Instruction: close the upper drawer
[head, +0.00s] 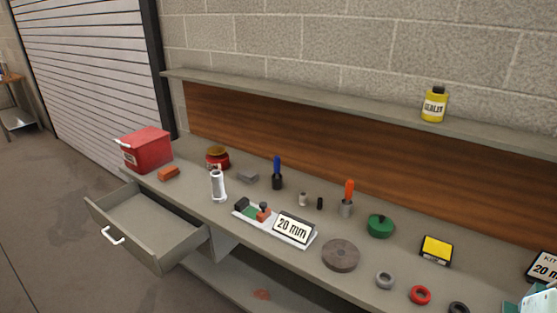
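One grey drawer (160,252) is pulled well out from under the left part of the workbench (285,208). It has a white bar handle (113,236) on its front panel, and its inside looks empty. No second drawer can be made out, so I cannot tell its place in a stack from this view. My gripper is not in view.
A red box (146,149) and orange block (168,173) stand on the bench above the drawer. A white cylinder (218,185) and "20 mm" sign (293,228) stand farther right. A pale object (540,302) is cut off at lower right. Floor before the drawer is clear.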

